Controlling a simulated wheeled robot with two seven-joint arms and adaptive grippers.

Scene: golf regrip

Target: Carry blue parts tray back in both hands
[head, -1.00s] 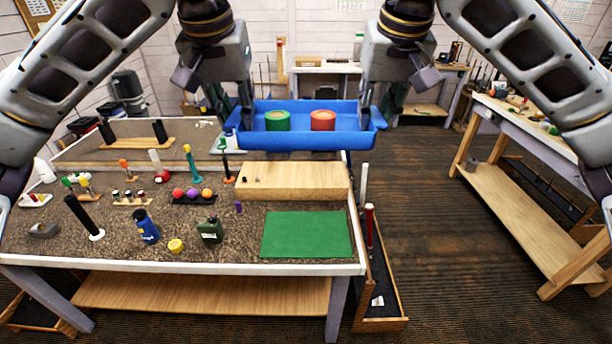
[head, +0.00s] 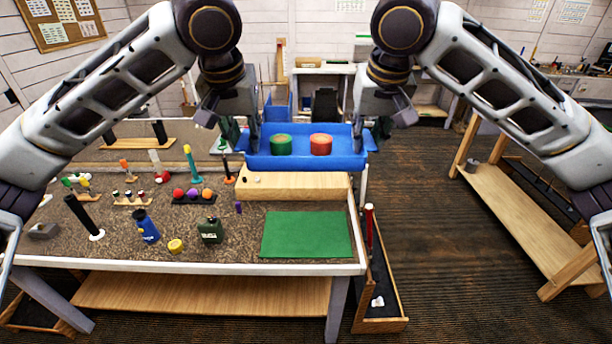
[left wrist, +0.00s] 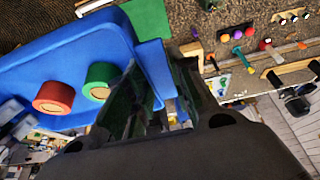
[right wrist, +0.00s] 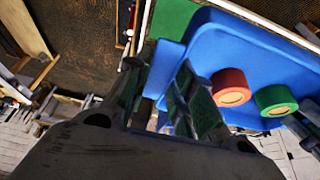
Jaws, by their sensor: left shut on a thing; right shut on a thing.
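The blue parts tray (head: 305,162) hangs level in the head view, just past the back edge of the low wooden box. A green tape roll (head: 281,145) and a red tape roll (head: 321,145) sit in it. My left gripper (head: 252,138) is shut on the tray's left end, and my right gripper (head: 358,138) is shut on its right end. The left wrist view shows the tray (left wrist: 75,55) beside the fingers; the right wrist view shows the tray (right wrist: 215,45) too. The fingertips partly hide both gripped ends.
The workbench (head: 100,258) carries a wooden box (head: 295,186), a green mat (head: 305,235), a dark green canister (head: 210,230), a blue bottle (head: 146,227) and small tools. A side bench (head: 520,205) stands at right. Open floor (head: 430,220) lies between.

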